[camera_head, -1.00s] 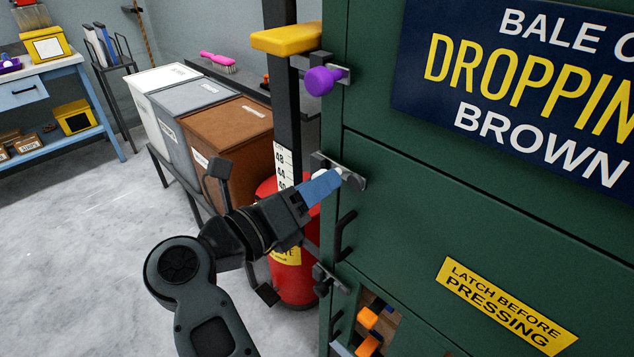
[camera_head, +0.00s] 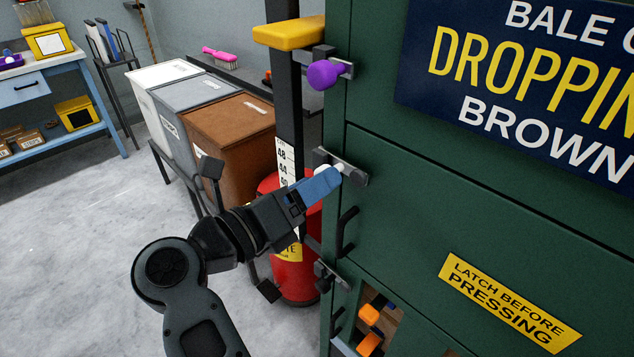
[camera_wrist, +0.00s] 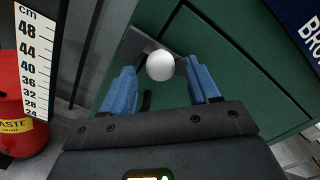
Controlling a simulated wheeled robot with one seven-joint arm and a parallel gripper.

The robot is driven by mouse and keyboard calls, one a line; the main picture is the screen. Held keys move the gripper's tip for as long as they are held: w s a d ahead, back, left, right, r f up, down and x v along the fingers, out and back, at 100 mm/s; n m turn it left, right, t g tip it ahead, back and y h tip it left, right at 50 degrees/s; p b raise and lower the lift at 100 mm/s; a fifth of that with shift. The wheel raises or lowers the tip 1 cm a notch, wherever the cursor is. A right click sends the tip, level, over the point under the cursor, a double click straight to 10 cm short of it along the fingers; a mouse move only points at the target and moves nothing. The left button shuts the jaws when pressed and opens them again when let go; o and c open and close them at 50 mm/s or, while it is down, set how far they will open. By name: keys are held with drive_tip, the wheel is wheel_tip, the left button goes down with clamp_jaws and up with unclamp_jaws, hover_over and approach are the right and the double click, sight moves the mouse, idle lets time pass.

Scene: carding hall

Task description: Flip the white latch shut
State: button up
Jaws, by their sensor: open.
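The white latch (camera_wrist: 160,66) shows as a round white knob between and beyond my fingertips in the wrist view. In the head view only a bit of the white latch (camera_head: 341,168) shows past my fingers, on a grey mount (camera_head: 354,177) at the left edge of the green press (camera_head: 440,230). My gripper (camera_wrist: 163,85) is open, its two blue fingers on either side of the knob with gaps to it. In the head view my gripper (camera_head: 322,184) covers part of the latch. I cannot tell whether a finger touches it.
A purple knob (camera_head: 323,74) and a yellow block (camera_head: 288,36) are above the latch. A red waste bin (camera_head: 296,270) stands below left of my gripper. A dark upright post (camera_head: 283,110) carries a scale. Open floor lies left.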

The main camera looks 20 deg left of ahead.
drive_tip(key=b+v, duration=0.1)
drive_tip(key=v, duration=0.5)
drive_tip(key=shift+s, duration=0.2)
drive_tip(key=s+d+f+n+t, duration=0.2)
drive_tip(key=d+n, duration=0.2)
drive_tip(key=d, duration=0.6)
drive_tip(key=s+d+f+n+t, duration=0.15)
drive_tip(key=d+n, duration=0.25)
drive_tip(key=d, duration=0.5)
drive_tip(key=s+d+f+n+t, duration=0.1)
drive_tip(key=d+f+n+t, duration=0.2)
drive_tip(key=d, duration=0.7)
drive_tip(key=s+d+f+n+g+y, duration=0.1)
drive_tip(key=s+d+n+g+y, duration=0.2)
drive_tip(key=s+d+n, duration=0.3)
drive_tip(key=s+d+f+n+g+y, duration=0.2)
drive_tip(key=s+d+n+g, duration=0.3)
drive_tip(key=s+n, duration=0.9)
drive_tip(key=s+d+y, duration=0.1)
drive_tip(key=s, duration=0.3)
drive_tip(key=shift+s+g, duration=0.3)
drive_tip(key=shift+g, duration=0.05)
drive_tip(key=shift+d+f, duration=0.1)
drive_tip(key=shift+d, duration=0.05)
